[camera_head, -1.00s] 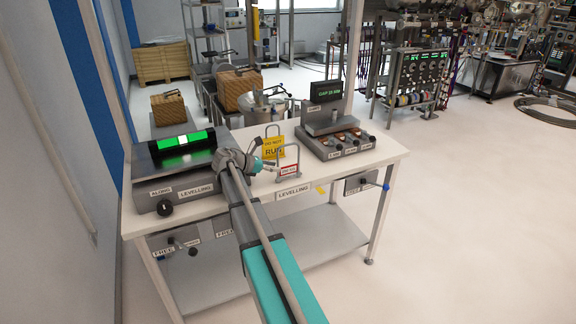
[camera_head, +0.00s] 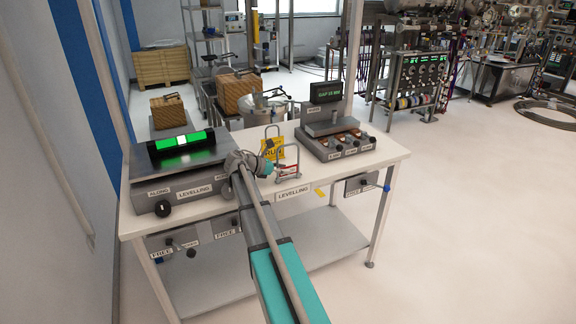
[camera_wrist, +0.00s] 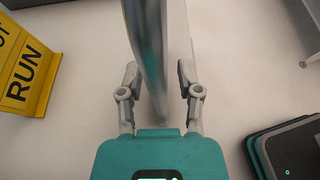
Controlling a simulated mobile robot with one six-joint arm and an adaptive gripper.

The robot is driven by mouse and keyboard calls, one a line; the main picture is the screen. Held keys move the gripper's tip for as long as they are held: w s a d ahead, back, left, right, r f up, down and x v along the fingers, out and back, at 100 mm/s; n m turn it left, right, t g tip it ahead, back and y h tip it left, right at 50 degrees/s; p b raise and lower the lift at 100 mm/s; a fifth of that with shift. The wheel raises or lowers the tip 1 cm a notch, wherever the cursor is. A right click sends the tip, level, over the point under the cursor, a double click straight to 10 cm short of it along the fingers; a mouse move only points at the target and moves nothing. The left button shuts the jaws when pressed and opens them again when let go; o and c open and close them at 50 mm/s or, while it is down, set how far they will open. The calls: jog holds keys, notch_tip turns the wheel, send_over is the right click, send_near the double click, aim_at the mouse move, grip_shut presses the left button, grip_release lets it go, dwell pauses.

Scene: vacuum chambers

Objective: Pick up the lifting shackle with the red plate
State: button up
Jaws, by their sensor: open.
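The lifting shackle with the red plate (camera_head: 304,152) is a pale metal hoop standing on the bench top, right of the yellow sign. Its red plate is mostly covered by my gripper (camera_head: 283,170) in the head view. My gripper is open at the shackle. In the wrist view my gripper (camera_wrist: 159,75) has one finger on each side of a blurred grey metal bar (camera_wrist: 148,45), which looks like part of the shackle. I cannot tell whether either finger touches it.
A yellow sign (camera_head: 272,150) reading RUN stands close left of the shackle and also shows in the wrist view (camera_wrist: 28,70). Another metal hoop (camera_head: 272,129) stands behind it. The levelling unit (camera_head: 182,168) is on the left, the gap gauge unit (camera_head: 335,140) on the right.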

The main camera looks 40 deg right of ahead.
grip_shut()
jog(key=shift+r, duration=0.15)
dwell(0.4)
notch_tip(320, 180, up, 3)
jog(key=p, duration=0.3)
jog(key=s+a+r+p, duration=0.3)
jog(key=s+r+p, duration=0.6)
jog(key=s, duration=0.4)
jog(key=shift+s+r+p, duration=0.3)
jog(key=shift+r+p, duration=0.05)
jog(key=shift+p, duration=0.15)
